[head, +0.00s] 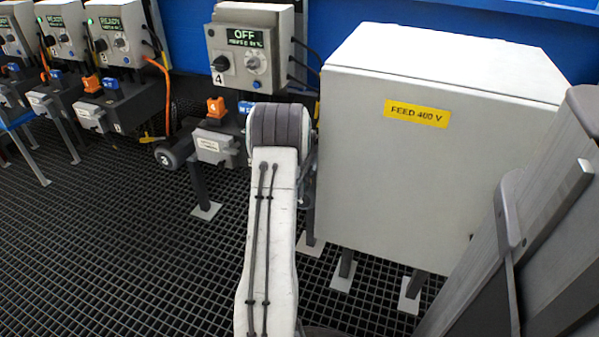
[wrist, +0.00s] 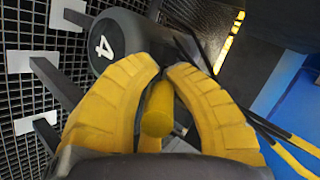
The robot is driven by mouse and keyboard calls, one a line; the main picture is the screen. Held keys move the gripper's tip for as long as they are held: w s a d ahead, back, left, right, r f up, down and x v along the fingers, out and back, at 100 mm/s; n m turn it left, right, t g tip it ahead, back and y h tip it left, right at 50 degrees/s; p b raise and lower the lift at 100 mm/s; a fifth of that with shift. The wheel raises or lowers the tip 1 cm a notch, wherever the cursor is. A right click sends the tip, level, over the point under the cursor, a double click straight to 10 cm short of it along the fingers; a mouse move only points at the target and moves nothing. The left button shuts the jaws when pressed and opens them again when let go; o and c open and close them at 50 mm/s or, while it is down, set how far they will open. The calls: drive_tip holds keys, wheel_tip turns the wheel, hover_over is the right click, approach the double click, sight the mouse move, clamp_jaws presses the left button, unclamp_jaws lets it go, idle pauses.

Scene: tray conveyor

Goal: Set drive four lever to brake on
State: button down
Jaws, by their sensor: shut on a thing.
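In the wrist view a yellow round lever (wrist: 157,108) sits between the two yellow fingers of my gripper (wrist: 163,68). The fingers are closed in around the lever, one on each side, with its round end facing the camera. The dark drive (wrist: 125,33) behind it carries a white 4. In the head view my arm covers this drive's lever and my gripper. The control box (head: 246,52) marked 4 shows OFF on its display. The lever's brake position cannot be read from these views.
A large grey cabinet (head: 430,160) labelled FEED 400 V stands close to the right of my arm. Other control boxes (head: 115,35) show READY. Black grating floor (head: 110,240) is open at front left.

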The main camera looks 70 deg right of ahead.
drive_tip(key=shift+w+d+r, duration=0.1)
drive_tip(key=shift+w+r, duration=0.2)
drive_tip(key=shift+w, duration=0.05)
drive_tip(key=c, duration=1.4)
unclamp_jaws()
drive_tip(key=shift+w, duration=0.1)
drive_tip(key=shift+o, duration=1)
drive_tip(key=shift+f, duration=0.15)
drive_tip(key=shift+s, duration=0.2)
drive_tip(key=v, duration=1.2)
